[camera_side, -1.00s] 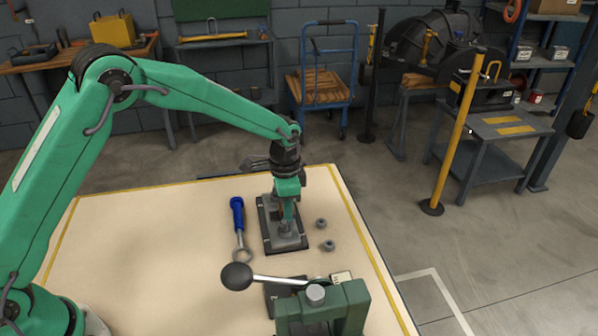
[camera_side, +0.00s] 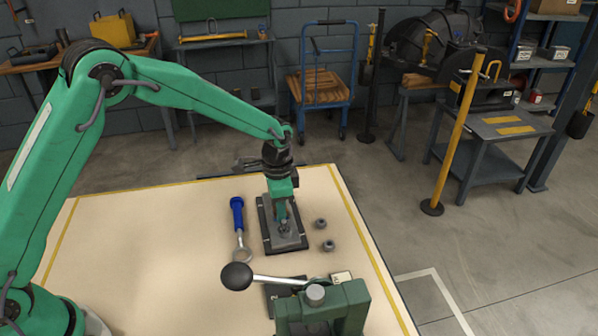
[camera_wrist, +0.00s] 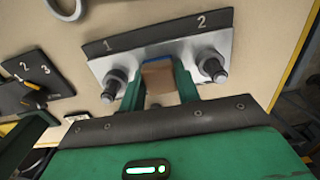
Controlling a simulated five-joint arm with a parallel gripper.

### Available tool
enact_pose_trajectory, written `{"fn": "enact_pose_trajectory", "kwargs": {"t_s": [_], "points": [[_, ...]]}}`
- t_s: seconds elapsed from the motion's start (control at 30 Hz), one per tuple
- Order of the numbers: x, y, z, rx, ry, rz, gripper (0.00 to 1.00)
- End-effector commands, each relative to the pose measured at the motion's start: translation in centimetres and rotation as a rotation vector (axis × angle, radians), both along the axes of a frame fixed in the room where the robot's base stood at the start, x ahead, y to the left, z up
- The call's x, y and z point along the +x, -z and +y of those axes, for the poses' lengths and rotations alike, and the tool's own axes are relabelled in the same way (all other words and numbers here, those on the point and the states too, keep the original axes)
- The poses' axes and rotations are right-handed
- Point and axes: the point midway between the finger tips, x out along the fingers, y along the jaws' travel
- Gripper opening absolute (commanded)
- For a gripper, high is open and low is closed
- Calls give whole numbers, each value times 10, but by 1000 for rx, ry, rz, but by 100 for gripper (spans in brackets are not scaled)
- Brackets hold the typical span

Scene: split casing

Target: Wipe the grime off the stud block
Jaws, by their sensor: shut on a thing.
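The stud block (camera_side: 291,240) is a grey metal plate with black end strips, lying on the bench. In the wrist view the stud block (camera_wrist: 213,50) shows two upright studs, the left stud (camera_wrist: 113,83) by the number 1 and the right stud (camera_wrist: 212,66) by the number 2. My gripper (camera_wrist: 160,82) is shut on a tan pad (camera_wrist: 159,78) with a blue edge, held over the plate between the studs. In the side view my gripper (camera_side: 281,215) is low over the block. I cannot tell whether the pad touches the plate. No grime is clearly visible; the pad and fingers hide part of the surface.
A blue-handled wrench (camera_side: 238,222) lies left of the block. Two nuts (camera_side: 320,224) lie to its right. A green press (camera_side: 345,308) with a black-knobbed lever (camera_side: 237,276) stands at the front. The bench left of the wrench is clear.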

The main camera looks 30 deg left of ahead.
Motion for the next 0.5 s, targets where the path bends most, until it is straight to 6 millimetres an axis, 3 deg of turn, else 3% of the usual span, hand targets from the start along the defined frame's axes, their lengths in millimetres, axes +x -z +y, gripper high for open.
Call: {"fn": "enact_pose_trajectory", "kwargs": {"t_s": [0.37,0.43,0.5], "points": [[24,1,-25,0,1,0,11],[24,-4,-24,0,0,0,11],[24,-25,-24,-1,0,-6,11]]}}
